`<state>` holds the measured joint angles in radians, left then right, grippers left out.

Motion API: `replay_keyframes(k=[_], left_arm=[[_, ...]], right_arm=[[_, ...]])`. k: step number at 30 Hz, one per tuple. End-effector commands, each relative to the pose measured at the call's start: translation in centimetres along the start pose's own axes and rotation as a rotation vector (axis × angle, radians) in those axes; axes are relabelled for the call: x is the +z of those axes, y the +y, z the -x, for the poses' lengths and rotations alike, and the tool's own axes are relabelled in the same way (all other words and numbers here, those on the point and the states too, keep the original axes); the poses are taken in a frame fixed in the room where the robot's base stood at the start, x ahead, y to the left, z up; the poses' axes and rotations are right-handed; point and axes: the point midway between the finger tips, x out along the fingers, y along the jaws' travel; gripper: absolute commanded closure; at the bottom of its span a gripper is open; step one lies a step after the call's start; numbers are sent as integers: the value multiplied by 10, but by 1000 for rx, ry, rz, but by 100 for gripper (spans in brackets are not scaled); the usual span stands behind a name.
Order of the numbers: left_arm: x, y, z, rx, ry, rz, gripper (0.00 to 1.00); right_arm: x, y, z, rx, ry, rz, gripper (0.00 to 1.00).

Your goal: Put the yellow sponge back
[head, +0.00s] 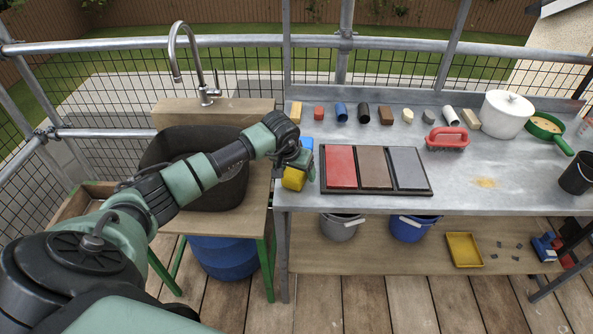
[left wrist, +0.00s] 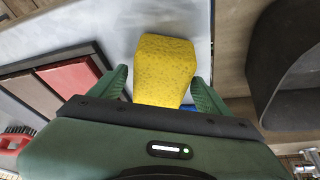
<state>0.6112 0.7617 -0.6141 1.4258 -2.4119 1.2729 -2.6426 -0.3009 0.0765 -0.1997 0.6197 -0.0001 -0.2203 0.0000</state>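The yellow sponge (head: 293,179) is at the left end of the metal table, left of the dark tray of tiles. My left gripper (head: 300,163) is over it, and the sponge shows below the fingers. My right gripper is not in view.
The tile tray (head: 373,192) lies right beside the gripper. A red brush (head: 447,138), a white pot (head: 506,114) and a row of small blocks stand farther back. Bare table lies right of the tray.

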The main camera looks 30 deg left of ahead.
Motion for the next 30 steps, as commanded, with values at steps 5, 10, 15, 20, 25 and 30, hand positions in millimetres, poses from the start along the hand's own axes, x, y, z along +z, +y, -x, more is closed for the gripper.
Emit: replay_keyframes(k=[5,10,15,20,25,30], left_arm=[[0,0,1,0,0,0,23],[-2,0,11,1,4,-1,23],[-3,-1,44,-1,8,-3,23],[-1,-1,79,-3,5,-3,23],[-2,0,108,-1,4,-1,23],[-1,0,121,0,2,0,23]], right_arm=[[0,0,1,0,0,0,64],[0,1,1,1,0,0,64],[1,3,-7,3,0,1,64],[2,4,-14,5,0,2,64],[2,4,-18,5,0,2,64],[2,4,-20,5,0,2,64]])
